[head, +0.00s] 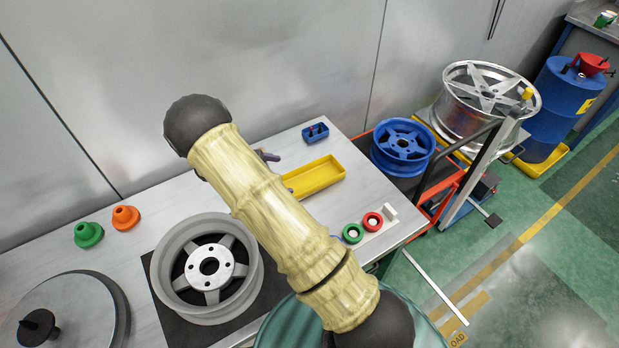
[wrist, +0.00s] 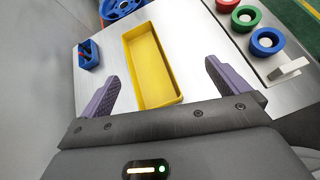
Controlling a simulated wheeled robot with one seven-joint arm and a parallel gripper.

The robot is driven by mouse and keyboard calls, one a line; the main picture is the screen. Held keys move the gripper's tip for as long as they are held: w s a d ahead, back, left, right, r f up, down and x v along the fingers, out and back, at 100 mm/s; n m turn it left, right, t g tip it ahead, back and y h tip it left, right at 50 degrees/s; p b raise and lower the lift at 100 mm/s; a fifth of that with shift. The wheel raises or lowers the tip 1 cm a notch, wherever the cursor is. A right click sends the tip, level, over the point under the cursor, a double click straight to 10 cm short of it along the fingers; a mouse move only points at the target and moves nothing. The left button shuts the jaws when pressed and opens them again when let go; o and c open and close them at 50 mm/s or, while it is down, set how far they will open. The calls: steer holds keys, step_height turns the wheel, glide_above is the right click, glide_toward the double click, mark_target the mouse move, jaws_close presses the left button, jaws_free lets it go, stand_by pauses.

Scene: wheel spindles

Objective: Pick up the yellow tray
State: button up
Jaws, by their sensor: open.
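The yellow tray (head: 318,176) is a long, shallow, empty box on the metal workbench, partly hidden by my arm in the head view. In the wrist view the yellow tray (wrist: 153,68) lies ahead, its near end between the lines of my two fingers. My gripper (wrist: 160,86) is open and empty, with one purple finger on each side of the tray's near end. In the head view only a small part of my gripper (head: 267,155) shows past the arm, at the tray's left end. I cannot tell how high the fingers are above the bench.
A small blue bin (head: 315,132) stands behind the tray. Green and red rings (head: 363,227) sit on a pale base near the bench's right edge. A grey wheel (head: 207,268) lies on a dark mat. Green and orange cones (head: 107,227) stand at the left.

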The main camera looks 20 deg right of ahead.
steer(key=w+n+t+h, duration=0.1)
steer(key=w+a+f+n+h, duration=0.1)
steer(key=w, duration=0.1)
steer(key=shift+w+a+f+n+t, duration=0.1)
steer(key=shift+a+f+n+t, duration=0.1)
steer(key=shift+n+t, duration=0.2)
step_height(320, 180, down, 8)
steer(key=b, duration=0.4)
steer(key=shift+d, duration=0.1)
